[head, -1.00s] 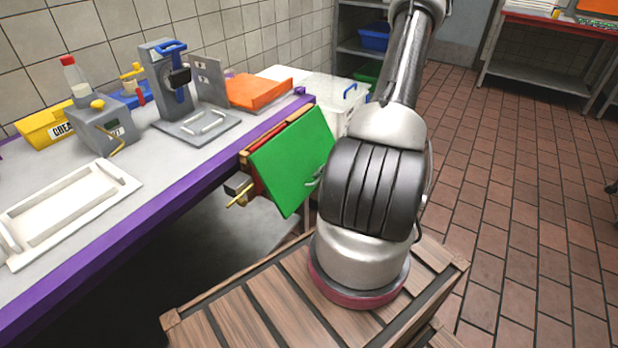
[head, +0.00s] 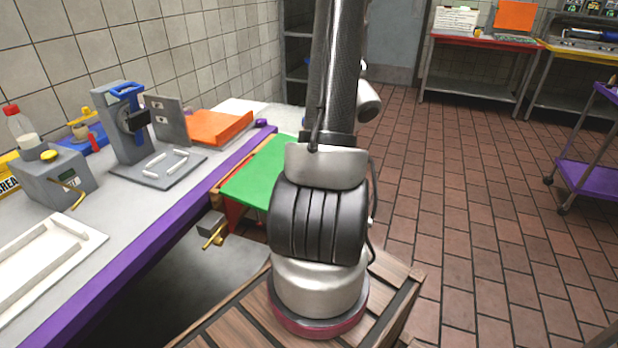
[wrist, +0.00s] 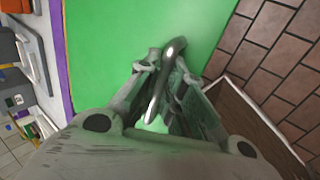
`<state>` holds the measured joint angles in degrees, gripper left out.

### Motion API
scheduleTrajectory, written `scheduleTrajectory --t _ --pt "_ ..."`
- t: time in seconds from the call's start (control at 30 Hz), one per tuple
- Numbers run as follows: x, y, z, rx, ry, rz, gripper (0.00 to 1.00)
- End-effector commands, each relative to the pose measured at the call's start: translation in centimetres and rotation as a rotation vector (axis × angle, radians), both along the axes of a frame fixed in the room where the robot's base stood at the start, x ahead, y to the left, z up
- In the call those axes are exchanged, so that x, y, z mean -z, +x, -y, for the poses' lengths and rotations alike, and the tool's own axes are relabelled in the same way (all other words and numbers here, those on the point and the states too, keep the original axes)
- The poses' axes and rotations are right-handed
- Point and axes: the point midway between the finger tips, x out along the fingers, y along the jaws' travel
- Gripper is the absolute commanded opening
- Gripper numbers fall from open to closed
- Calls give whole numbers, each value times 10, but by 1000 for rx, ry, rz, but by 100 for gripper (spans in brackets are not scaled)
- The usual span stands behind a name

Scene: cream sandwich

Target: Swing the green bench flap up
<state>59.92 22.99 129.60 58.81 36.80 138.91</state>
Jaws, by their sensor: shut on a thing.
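The green bench flap (head: 258,172) stands out from the end of the purple-edged bench (head: 150,240), close to level with its top. Its right part is hidden behind my arm in the head view. In the wrist view the green flap (wrist: 130,30) fills the middle, with a curved metal handle (wrist: 174,50) on it. My gripper (wrist: 165,85) is shut on this handle, which passes between its fingers. The head view does not show my gripper, as my arm covers it. A brass-coloured bracket with a grey block (head: 213,228) sits below the flap's near side.
The bench holds an orange board (head: 218,127), a grey press (head: 128,125), a white tray (head: 75,235) and a bottle (head: 20,125). A wooden crate surface (head: 230,315) lies beneath my arm. Brick floor (head: 470,230) is open to the right, with a purple cart (head: 590,176) beyond.

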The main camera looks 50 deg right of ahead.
Motion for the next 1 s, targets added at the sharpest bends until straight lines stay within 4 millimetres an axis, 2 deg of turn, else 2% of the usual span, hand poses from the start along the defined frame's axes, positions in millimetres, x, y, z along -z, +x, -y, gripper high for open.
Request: scheduleTrajectory --t 0.1,0.33,0.9,0.93,1.0 --pt "-15 2 0 -6 -4 5 0" --pt "-31 3 -1 -7 -1 6 0" --pt "-37 5 -2 -7 2 8 0" --pt "-37 5 -2 -7 2 8 11" --pt "-37 5 -2 -6 3 7 24"
